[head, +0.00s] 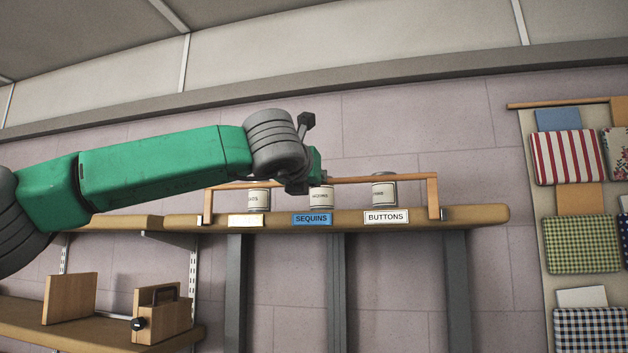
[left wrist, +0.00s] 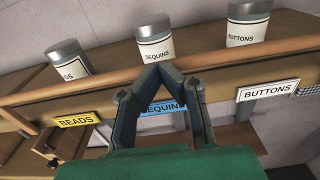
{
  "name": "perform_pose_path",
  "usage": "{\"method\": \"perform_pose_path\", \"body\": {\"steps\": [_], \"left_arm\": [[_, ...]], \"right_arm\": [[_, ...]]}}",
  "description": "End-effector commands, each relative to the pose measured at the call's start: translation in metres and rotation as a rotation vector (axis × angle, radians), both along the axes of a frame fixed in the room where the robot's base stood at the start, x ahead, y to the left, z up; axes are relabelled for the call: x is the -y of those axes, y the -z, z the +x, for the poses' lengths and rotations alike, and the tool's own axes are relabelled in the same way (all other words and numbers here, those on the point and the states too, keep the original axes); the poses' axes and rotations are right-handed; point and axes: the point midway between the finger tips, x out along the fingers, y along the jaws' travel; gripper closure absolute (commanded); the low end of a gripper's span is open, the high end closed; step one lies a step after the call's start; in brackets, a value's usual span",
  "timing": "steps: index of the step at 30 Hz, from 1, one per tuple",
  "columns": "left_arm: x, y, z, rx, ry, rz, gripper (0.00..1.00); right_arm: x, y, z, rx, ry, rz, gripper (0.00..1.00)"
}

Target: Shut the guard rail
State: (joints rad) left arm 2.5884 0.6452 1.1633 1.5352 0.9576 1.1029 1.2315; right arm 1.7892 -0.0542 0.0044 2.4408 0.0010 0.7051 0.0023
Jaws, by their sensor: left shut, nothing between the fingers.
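The guard rail (head: 370,180) is a thin wooden bar on two end posts along a wall shelf (head: 470,215). Its posts stand roughly upright, and the bar crosses in front of the tins. The rail (left wrist: 245,55) also runs across the left wrist view. My left gripper (left wrist: 158,68) is shut and empty, its fingertips meeting at or very near the bar's middle. Whether they touch it I cannot tell. In the head view my left arm reaches from the left and partly hides the rail and the middle tin. My right gripper is not in view.
Three labelled tins stand behind the rail: beads (left wrist: 68,60), sequins (left wrist: 154,38) and buttons (left wrist: 248,22). Matching labels are on the shelf's front edge. A lower shelf (head: 100,333) at left holds wooden pieces. Fabric squares (head: 565,157) hang at right.

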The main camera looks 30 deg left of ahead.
Motion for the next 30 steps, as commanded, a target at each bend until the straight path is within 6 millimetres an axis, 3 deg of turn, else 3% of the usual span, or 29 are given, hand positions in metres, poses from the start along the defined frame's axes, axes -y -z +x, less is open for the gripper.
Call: {"method": "perform_pose_path", "body": {"steps": [9,30], "left_arm": [[-0.003,-0.001,0.004,-0.084,-0.006,-0.021,1.0],[-0.004,0.009,0.009,-0.097,-0.005,-0.021,1.0]], "right_arm": [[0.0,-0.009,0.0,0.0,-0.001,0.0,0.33],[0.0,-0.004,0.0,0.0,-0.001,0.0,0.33]]}}
